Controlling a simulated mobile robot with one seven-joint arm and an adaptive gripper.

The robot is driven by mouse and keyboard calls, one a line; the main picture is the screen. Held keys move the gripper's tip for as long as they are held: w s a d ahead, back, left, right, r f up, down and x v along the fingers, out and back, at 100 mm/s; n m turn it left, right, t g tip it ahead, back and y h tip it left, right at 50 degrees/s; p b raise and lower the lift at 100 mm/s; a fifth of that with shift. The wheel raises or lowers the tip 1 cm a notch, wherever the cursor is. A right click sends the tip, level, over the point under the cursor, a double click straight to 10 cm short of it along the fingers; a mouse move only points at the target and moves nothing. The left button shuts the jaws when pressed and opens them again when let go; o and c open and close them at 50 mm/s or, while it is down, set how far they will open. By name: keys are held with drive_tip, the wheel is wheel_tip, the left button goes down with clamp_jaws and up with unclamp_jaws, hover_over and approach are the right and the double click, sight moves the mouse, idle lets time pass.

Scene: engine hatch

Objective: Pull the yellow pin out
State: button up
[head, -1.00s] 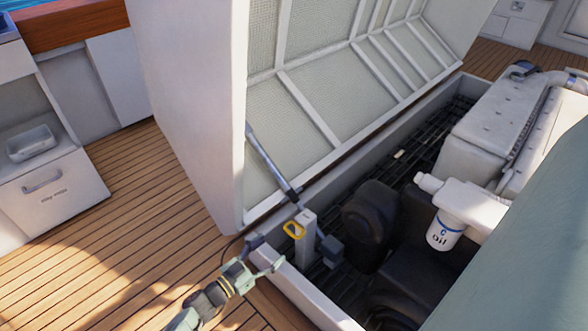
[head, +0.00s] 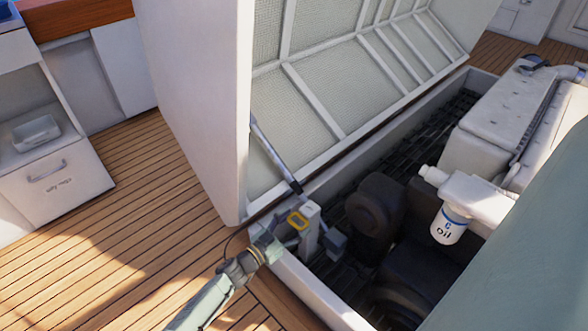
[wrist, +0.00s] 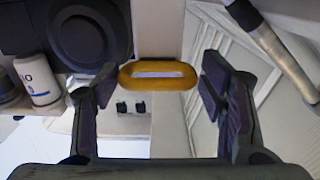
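The yellow pin (head: 297,221) shows as a ring-shaped handle at the top of a white post (head: 310,228) at the hatch's near corner. In the wrist view the yellow handle (wrist: 158,76) is a flat oval loop lying crosswise. My gripper (head: 283,236) is just left of and below the handle in the head view. In the wrist view my gripper (wrist: 158,88) is open, with one finger on each side of the loop. Gaps show between the fingers and the loop's ends. The pin's shaft is hidden.
A gas strut (head: 275,155) runs from the post area up to the raised hatch lid (head: 200,100). The engine bay holds dark machinery (head: 375,210) and a white oil filter (head: 450,225) to the right. Open wooden deck (head: 130,200) lies to the left.

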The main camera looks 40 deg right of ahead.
drive_tip(key=shift+w+a, duration=0.1)
drive_tip(key=shift+w, duration=0.1)
drive_tip(key=c, duration=1.3)
drive_tip(key=shift+o, duration=0.2)
drive_tip(key=shift+s+a+p, duration=0.1)
drive_tip(key=shift+a+p, duration=0.35)
drive_tip(key=shift+a, duration=2.05)
drive_tip(key=o, duration=1.4)
drive_tip(key=shift+a, duration=0.15)
drive_tip(key=s+a, duration=0.1)
drive_tip(key=a, duration=1)
drive_tip(key=shift+a, duration=0.4)
drive_tip(key=shift+s, duration=0.1)
